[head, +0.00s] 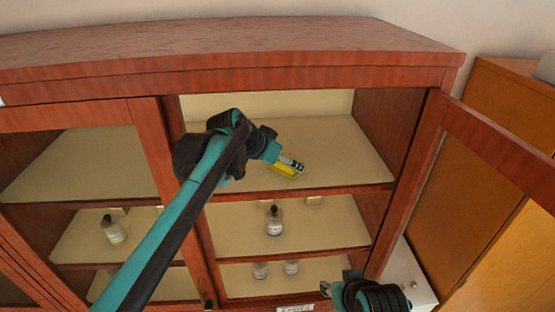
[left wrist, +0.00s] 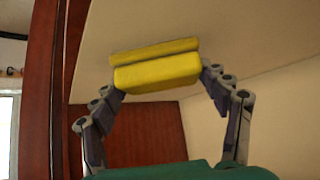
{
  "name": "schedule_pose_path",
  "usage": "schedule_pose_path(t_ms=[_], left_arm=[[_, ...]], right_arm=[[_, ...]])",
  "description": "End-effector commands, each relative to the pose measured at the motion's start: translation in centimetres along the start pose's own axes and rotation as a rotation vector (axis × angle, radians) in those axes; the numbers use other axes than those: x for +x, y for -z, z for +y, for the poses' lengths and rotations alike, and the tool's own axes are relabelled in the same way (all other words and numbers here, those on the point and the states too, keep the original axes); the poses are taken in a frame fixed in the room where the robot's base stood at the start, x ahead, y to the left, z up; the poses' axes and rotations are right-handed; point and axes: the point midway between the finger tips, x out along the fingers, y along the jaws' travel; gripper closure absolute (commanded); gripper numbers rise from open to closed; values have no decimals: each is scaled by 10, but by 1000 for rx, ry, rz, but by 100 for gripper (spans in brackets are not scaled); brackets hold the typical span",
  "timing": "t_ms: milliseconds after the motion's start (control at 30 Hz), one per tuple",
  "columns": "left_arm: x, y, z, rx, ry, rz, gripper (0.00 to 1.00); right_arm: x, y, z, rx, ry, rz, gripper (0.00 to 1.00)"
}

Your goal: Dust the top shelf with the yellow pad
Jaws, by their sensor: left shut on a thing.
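The yellow pad (head: 287,166) is at the top shelf (head: 335,150) of the open cabinet in the head view. My left gripper (head: 283,160) reaches into that compartment and is shut on the pad. In the left wrist view the pad (left wrist: 157,68) sits between the two fingers of the left gripper (left wrist: 160,80), close to the pale shelf surface (left wrist: 225,40). I cannot tell whether the pad touches the shelf. My right gripper (head: 326,288) is low at the bottom of the head view, in front of the cabinet; its finger opening is unclear.
The open cabinet door (head: 495,155) stands at the right. A bottle (head: 274,220) stands on the middle shelf, with small bottles (head: 291,267) below. Another bottle (head: 113,229) is in the left section. The top shelf looks otherwise empty. The upright post (head: 180,180) is beside my left arm.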

Motion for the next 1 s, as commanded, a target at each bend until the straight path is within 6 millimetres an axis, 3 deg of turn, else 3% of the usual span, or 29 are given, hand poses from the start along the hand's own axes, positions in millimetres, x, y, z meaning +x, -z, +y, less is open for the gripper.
schedule_pose_path(t_ms=[200, 433, 467, 533, 1000], left_arm=[[6, 6, 18, 1, -3, -1, 57], [6, 7, 19, 0, -1, 0, 57], [6, 7, 19, 0, -1, 0, 23], [6, 7, 19, 0, -1, 0, 4], [-2, 7, 18, 0, 0, 0, 1]], right_arm=[[-1, 0, 0, 0, 0, 0, 60], [-1, 0, 0, 0, 0, 0, 60], [-1, 0, 0, 0, 0, 0, 60], [-1, 0, 0, 0, 0, 0, 60], [-1, 0, 0, 0, 0, 0, 60]])
